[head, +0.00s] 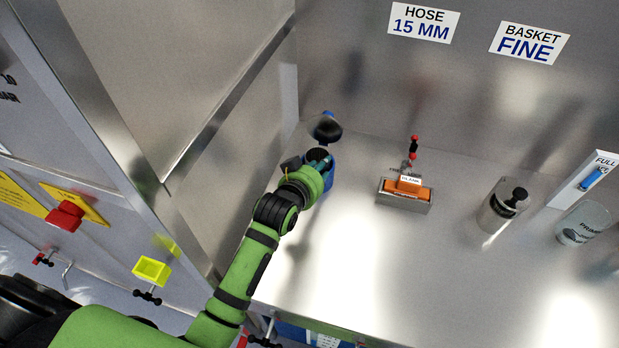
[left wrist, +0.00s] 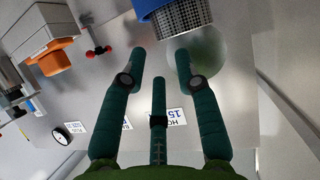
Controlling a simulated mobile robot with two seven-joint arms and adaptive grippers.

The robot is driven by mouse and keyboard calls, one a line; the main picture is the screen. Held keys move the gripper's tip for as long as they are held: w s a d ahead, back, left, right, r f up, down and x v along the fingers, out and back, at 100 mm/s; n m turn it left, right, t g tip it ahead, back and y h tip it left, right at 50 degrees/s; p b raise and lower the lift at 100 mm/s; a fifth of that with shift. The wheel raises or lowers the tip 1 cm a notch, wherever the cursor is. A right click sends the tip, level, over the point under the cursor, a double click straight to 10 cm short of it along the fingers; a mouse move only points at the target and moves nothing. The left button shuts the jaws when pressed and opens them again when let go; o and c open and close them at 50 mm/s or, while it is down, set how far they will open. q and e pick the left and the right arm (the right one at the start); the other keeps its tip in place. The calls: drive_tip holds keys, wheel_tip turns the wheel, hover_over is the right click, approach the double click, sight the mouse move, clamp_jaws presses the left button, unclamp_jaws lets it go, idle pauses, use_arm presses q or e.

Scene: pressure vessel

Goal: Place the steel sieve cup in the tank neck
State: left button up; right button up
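A perforated steel cup (left wrist: 183,18) with a blue part (left wrist: 148,6) against it shows at the top edge of the left wrist view, cut off by the frame. I take it for the sieve cup. My left gripper (left wrist: 160,65) has its teal fingers spread, with nothing between them, and the cup lies just past the fingertips. In the head view the left gripper (head: 318,158) is over the back left of the bench, beside a blue object (head: 331,178) that the arm partly hides. I cannot pick out the tank neck. My right gripper is not in view.
A grey block with an orange insert (head: 405,194) stands mid-bench, with a red-knobbed handle (head: 413,150) behind it. A steel wall (head: 240,95) bounds the left. The bench front is clear.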

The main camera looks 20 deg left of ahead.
use_arm(q)
drive_tip(key=v, duration=0.6)
drive_tip(key=shift+s+r+b, duration=0.2)
drive_tip(key=shift+s+b, duration=0.15)
drive_tip(key=shift+s, duration=0.05)
drive_tip(key=shift+a+f, duration=0.1)
